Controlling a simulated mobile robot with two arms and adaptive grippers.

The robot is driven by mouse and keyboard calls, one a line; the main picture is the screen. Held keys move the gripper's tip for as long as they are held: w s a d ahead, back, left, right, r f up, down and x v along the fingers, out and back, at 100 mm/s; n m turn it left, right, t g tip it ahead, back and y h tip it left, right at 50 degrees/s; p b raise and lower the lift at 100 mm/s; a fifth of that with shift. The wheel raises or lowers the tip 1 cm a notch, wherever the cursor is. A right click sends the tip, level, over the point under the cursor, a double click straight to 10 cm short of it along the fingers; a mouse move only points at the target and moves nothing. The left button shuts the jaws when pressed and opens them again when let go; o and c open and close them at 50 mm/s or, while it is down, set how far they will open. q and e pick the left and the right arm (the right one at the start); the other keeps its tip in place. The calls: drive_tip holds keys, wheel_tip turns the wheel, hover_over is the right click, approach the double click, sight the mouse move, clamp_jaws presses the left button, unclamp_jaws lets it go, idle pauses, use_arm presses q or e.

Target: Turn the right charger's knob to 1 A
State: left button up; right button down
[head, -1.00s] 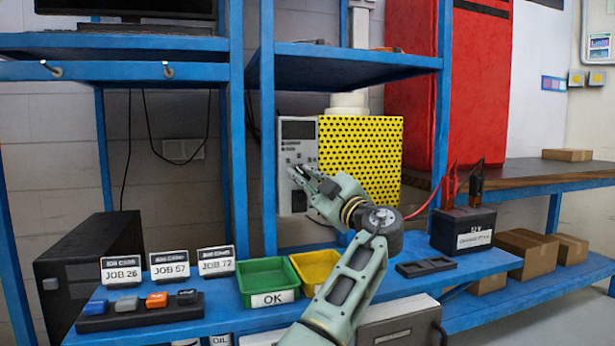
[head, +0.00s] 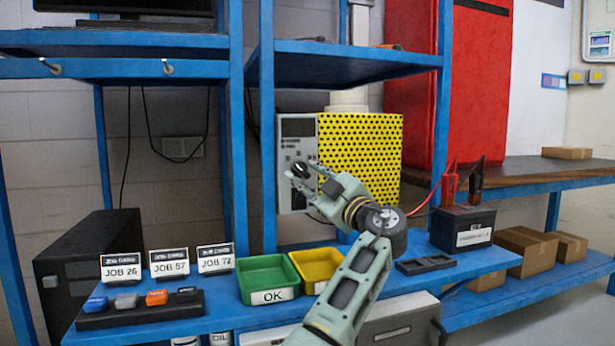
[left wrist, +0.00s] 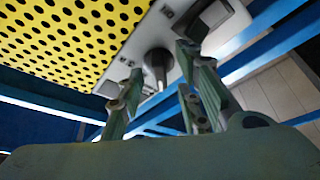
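A light grey control panel (head: 298,135) with a dark display is at the left side of a yellow perforated box. A black round knob (head: 299,169) sits low on the panel; in the left wrist view the knob (left wrist: 157,62) stands out from the panel. My left gripper (head: 303,177) is at the knob; in the left wrist view its fingers (left wrist: 160,73) are spread, with the knob between and just beyond the tips. I cannot tell whether they touch it. The scale marks and knob setting are too small to read. My right gripper is out of view.
The yellow perforated box (head: 362,155) stands right beside the panel. A black rocker switch (left wrist: 213,20) is near one finger. Below are a green OK bin (head: 267,278), a yellow bin (head: 318,268) and a black battery (head: 462,228) with clamps. A blue shelf (head: 350,58) is overhead.

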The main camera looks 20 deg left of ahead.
use_arm(q)
drive_tip(key=v, duration=1.1)
